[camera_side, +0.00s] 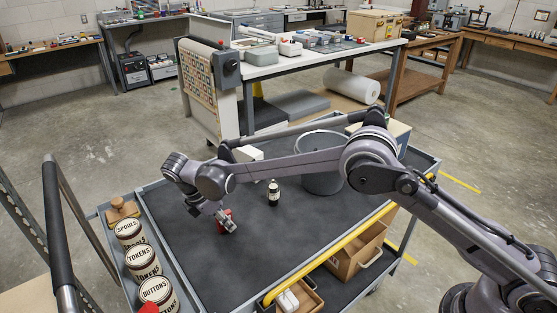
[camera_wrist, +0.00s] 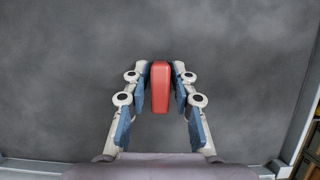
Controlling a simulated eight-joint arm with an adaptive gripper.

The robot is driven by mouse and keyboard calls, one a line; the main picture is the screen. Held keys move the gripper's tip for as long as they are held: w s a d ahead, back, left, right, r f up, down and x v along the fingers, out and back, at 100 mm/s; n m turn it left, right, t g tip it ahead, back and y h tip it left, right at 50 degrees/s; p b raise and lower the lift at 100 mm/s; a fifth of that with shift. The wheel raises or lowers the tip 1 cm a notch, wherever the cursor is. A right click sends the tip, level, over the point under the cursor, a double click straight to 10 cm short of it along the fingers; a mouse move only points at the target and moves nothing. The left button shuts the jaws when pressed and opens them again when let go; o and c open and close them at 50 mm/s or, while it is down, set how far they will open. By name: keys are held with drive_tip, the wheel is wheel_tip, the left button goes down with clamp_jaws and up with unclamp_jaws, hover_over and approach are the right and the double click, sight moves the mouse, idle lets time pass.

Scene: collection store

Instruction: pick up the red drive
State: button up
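The red drive (camera_wrist: 160,88) is a small red block with rounded edges. In the wrist view it stands between the two fingers of my gripper (camera_wrist: 160,84), near their tips. The blue finger pads are on its left and right, with a narrow dark gap seeming to show on each side, so my gripper looks open around it. In the side view the red drive (camera_side: 222,214) is on the dark cart top (camera_side: 185,232), partly hidden by my gripper (camera_side: 227,222), which is low over the cart.
A small dark bottle (camera_side: 273,193) stands to the right of my gripper. A grey bin (camera_side: 323,178) is behind it. Labelled tins (camera_side: 142,262) and a wooden block (camera_side: 122,209) line the left side tray. A yellow rail (camera_side: 322,252) runs along the cart's front edge.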

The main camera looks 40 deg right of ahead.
clamp_jaws()
drive_tip(key=shift+r, duration=0.15)
